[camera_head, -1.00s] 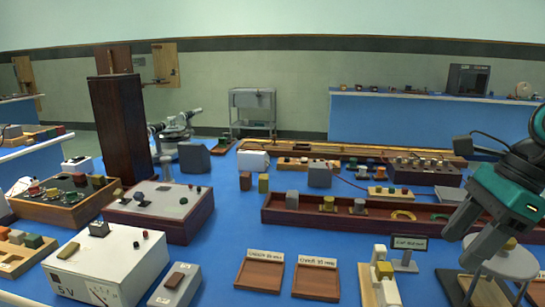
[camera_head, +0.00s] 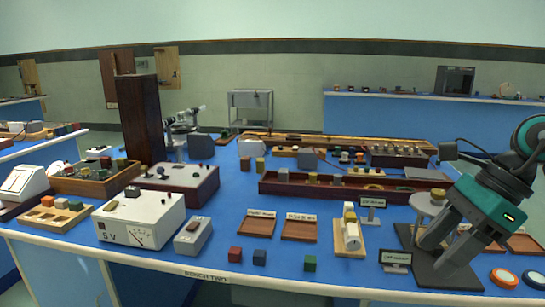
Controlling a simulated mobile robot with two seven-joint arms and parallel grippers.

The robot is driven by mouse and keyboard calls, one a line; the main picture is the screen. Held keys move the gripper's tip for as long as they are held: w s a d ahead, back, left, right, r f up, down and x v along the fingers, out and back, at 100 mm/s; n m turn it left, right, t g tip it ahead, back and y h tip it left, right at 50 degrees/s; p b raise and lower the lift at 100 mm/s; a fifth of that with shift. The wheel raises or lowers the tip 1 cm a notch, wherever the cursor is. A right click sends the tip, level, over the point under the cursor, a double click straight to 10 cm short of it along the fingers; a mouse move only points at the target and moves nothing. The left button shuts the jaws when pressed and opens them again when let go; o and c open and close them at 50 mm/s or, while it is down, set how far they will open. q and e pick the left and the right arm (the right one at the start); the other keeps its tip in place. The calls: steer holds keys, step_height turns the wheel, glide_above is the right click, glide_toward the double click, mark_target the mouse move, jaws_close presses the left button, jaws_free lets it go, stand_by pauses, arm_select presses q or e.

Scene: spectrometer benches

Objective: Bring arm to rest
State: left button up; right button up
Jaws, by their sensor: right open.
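My right arm comes in from the right edge. Its teal and grey gripper (camera_head: 440,258) points down and to the left, with its two grey fingers apart and nothing seen between them. The fingers show in front of a dark flat base (camera_head: 452,282) at the bench's front right; whether they touch it I cannot tell. A round grey stand (camera_head: 428,204) with a small yellowish piece on top is just behind the fingers and partly hidden by them. My left gripper is not in view.
A small dark sign (camera_head: 396,260) and a cream fixture on a wooden base (camera_head: 349,238) stand left of the gripper.

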steer(key=w+a+m+t+y+p, duration=0.35)
steer(key=a+m+t+y, duration=0.45)
steer(key=a+m+y, duration=0.75)
steer(key=d+f+m+t+h+p, duration=0.3)
steer(key=f+m+t+h, duration=0.8)
steer(key=m, duration=1.1)
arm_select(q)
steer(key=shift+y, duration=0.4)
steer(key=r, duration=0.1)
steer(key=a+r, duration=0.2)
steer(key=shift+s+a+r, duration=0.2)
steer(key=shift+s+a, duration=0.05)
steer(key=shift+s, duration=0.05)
arm_select(e)
steer(key=s+d+f+m+g+h, duration=0.1)
steer(key=s+f+m+g+h, duration=0.3)
steer(key=f, duration=0.5)
steer(key=s+d+f+m+g+h, duration=0.1)
steer(key=s+f+m+g+h, duration=0.3)
steer(key=s+f+m, duration=0.3)
steer(key=shift+s+d+f+g, duration=0.3)
steer(key=shift+s+f+g, duration=0.2)
steer(key=shift+s+f, duration=0.45)
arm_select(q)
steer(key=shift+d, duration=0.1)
arm_select(e)
steer(key=shift+r+h, duration=0.15)
steer(key=shift+h, duration=0.1)
